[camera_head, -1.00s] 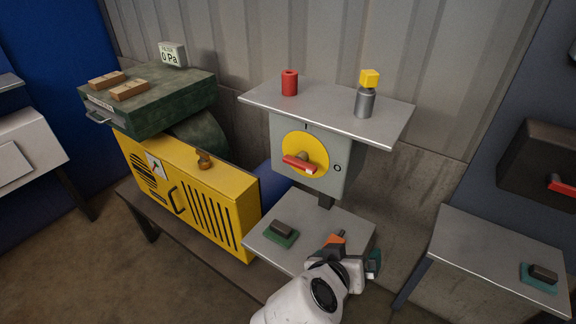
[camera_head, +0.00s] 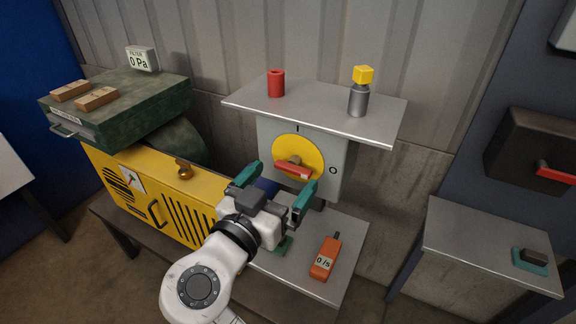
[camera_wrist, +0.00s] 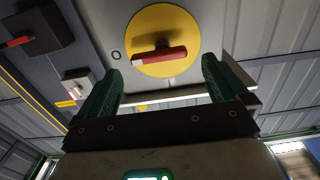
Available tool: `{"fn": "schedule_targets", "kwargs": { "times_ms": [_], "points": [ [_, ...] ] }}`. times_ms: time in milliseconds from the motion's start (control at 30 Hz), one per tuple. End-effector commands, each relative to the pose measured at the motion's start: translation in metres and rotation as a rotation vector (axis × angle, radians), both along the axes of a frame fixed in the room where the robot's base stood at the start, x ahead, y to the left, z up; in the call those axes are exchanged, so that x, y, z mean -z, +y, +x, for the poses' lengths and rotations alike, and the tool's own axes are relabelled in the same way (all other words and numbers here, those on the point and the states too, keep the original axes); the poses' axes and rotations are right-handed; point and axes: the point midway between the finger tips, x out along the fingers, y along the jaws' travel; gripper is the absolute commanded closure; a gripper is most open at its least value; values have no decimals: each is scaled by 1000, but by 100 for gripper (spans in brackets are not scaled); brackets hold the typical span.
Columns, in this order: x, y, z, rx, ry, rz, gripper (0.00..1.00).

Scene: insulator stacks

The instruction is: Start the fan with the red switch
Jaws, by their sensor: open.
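The red switch (camera_head: 293,170) is a red handle on a yellow disc (camera_head: 311,148) on a grey box (camera_head: 350,160) with I and O marks. The handle lies roughly level, its end a little toward the O side. My gripper (camera_head: 276,180) is open and empty just in front of the switch, with green fingers apart. In the wrist view the red handle (camera_wrist: 160,57) shows beyond and between the fingers, not touched. The yellow fan unit (camera_head: 150,205) with black slots stands at the left under a green housing (camera_head: 150,105). A display (camera_head: 140,60) on the housing reads 0 Pa.
A shelf (camera_head: 320,112) above the switch holds a red cylinder (camera_head: 276,83) and a grey canister with a yellow cube (camera_head: 363,75). An orange meter reading 0 /s (camera_head: 325,260) lies on the lower table (camera_head: 345,235). Another red-handled box (camera_head: 535,150) is at right.

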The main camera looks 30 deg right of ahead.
Motion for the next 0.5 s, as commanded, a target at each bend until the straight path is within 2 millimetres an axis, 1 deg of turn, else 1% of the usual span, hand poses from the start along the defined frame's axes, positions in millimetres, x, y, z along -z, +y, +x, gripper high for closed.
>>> {"fn": "schedule_targets", "kwargs": {
  "times_ms": [33, 100, 200, 333, 500],
  "points": [
    [-1, -7, 4, 3, 2, 0, 0],
    [-1, -15, 10, 4, 2, -1, 0],
    [-1, -22, 16, 1, 1, -1, 0],
    [0, -27, 19, 1, 1, 1, 0],
    [1, -28, 20, 0, 1, 0, 0]
  ]
}}
